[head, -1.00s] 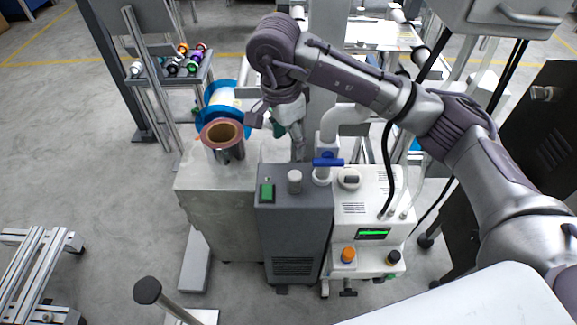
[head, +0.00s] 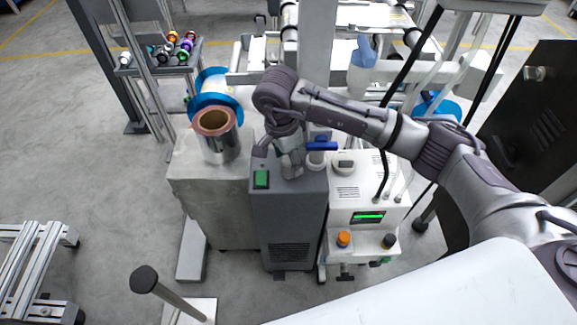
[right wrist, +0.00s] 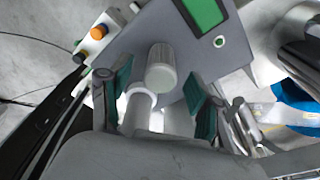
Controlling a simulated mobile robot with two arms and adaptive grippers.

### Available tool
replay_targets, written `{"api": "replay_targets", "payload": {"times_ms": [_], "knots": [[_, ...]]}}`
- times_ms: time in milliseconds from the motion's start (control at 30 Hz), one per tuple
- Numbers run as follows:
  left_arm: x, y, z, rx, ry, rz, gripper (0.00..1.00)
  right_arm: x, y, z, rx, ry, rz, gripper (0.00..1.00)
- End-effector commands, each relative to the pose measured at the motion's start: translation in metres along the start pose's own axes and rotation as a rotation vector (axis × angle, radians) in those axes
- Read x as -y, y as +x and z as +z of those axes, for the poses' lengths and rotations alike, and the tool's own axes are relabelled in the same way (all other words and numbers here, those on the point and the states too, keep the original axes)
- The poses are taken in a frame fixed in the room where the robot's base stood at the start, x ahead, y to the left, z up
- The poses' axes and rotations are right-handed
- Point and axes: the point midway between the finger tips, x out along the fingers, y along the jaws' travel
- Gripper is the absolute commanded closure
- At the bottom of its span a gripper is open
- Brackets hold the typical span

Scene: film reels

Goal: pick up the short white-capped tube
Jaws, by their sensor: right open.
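The short white-capped tube (right wrist: 161,66) stands on top of the dark grey cabinet (head: 288,215). My left gripper is in neither view.
A blue-handled valve (head: 321,146) on a white pipe is close to the right of my gripper. A copper-rimmed reel (head: 216,138) stands on the pale block at left. A white control box (head: 367,215) adjoins the cabinet.

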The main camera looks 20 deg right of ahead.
Motion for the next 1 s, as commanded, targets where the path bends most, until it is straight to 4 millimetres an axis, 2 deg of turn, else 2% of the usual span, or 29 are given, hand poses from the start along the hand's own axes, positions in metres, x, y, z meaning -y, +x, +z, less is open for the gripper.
{"api": "replay_targets", "payload": {"times_ms": [100, 300, 667, 1000], "knots": [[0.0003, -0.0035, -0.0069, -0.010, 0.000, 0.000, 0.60, 0.0001, 0.0112, 0.0003, 0.001, -0.001, 0.000, 0.37], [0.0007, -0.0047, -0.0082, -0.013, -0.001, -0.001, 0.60, 0.0003, 0.0113, 0.0003, 0.000, -0.001, -0.001, 0.39], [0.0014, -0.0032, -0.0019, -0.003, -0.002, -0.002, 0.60, 0.0003, 0.0109, 0.0004, 0.000, -0.001, -0.001, 0.99], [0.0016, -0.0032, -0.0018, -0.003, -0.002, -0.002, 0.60, 0.0007, 0.0081, -0.0001, 0.000, -0.001, -0.003, 1.00]]}}
